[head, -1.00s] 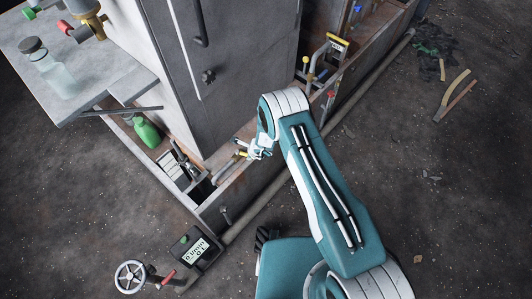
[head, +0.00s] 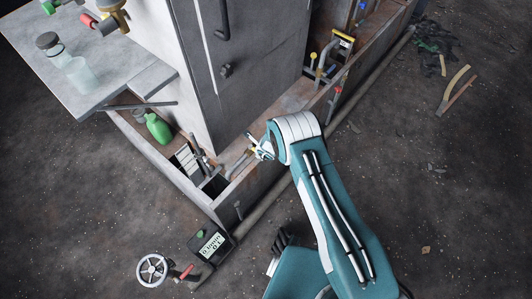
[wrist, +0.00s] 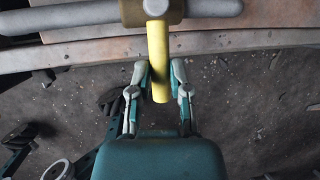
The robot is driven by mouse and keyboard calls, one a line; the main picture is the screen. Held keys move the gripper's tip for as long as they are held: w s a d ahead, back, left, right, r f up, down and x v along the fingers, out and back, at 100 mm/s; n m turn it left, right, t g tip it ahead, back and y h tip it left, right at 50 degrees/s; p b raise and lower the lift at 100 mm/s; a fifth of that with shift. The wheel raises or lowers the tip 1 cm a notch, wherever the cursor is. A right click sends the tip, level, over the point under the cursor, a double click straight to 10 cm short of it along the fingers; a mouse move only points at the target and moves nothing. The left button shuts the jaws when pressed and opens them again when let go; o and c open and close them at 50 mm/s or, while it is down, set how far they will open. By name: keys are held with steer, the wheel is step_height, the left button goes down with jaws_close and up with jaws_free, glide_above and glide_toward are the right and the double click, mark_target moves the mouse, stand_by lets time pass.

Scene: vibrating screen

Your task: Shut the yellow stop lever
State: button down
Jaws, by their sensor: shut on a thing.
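The yellow stop lever (wrist: 159,60) is a short yellow bar hanging from a grey pipe fitting (wrist: 165,10) in the wrist view. My gripper (wrist: 160,88) has one finger on each side of the lever's lower end and is shut on it. In the head view my gripper (head: 259,149) is at the rim of the long trough, beside a grey pipe (head: 238,166). There the lever is small and mostly hidden by my fingers.
A grey cabinet (head: 245,90) stands behind the trough (head: 255,185). A green bottle (head: 158,128), a handwheel (head: 152,270) and a display box (head: 211,245) are to the left. Yellow-ended pipes (head: 313,57) and a red-tipped lever (head: 337,91) are further back. Open floor lies to the right.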

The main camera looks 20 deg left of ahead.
steer(key=shift+a, duration=0.1)
steer(key=c, duration=0.6)
jaws_free()
steer(key=shift+a, duration=0.1)
steer(key=shift+v, duration=0.8)
steer(key=v, duration=1)
steer(key=shift+s+r, duration=0.1)
